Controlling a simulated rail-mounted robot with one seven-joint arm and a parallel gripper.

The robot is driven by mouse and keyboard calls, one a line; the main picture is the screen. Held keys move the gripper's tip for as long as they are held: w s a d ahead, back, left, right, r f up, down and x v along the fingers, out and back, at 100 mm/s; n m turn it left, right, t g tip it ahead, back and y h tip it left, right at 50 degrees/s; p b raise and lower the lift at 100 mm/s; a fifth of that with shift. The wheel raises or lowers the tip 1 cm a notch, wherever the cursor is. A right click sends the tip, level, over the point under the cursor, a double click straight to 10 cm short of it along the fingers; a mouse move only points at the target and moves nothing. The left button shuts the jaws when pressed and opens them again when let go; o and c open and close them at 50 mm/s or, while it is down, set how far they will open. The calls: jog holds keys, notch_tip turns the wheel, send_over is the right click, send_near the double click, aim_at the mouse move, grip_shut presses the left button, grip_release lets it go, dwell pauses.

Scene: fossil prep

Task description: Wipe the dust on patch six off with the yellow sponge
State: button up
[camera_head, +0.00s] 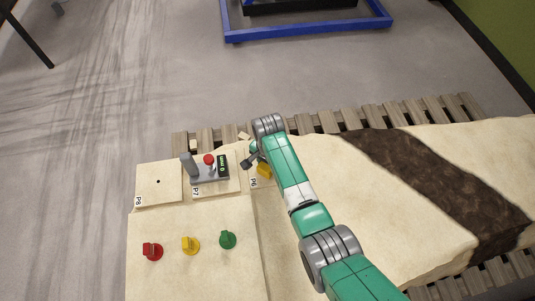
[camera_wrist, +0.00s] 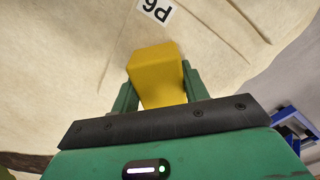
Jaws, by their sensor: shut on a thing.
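The yellow sponge (camera_wrist: 158,72) is between the two green fingers of my gripper (camera_wrist: 158,92), which is shut on it. In the head view the sponge (camera_head: 264,171) shows as a small yellow patch beside my wrist, mostly hidden by the arm. The label P6 (camera_wrist: 157,11) is just beyond the sponge in the wrist view, on the pale surface of patch six. The same P6 label (camera_head: 253,183) lies just left of the sponge in the head view. No dust can be made out, and I cannot tell whether the sponge touches the surface.
Left of my gripper stands a grey device with a red ball and a display (camera_head: 210,168) on panel P7. Panel P8 (camera_head: 158,183) is farther left. Red (camera_head: 152,251), yellow (camera_head: 190,245) and green (camera_head: 227,240) knobs sit nearer. A dark band (camera_head: 430,180) crosses the pale block at right.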

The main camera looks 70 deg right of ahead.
jog(key=shift+s+a+r+p, duration=0.15)
jog(key=shift+s+a+p, duration=0.25)
jog(key=shift+a+p, duration=0.25)
jog(key=shift+s+a+r+p, duration=0.1)
jog(key=shift+s+a+p, duration=0.3)
jog(key=shift+p, duration=0.45)
notch_tip(320, 180, up, 8)
jog(key=p, duration=0.6)
jog(key=shift+f+p, duration=0.2)
jog(key=shift+p, duration=0.15)
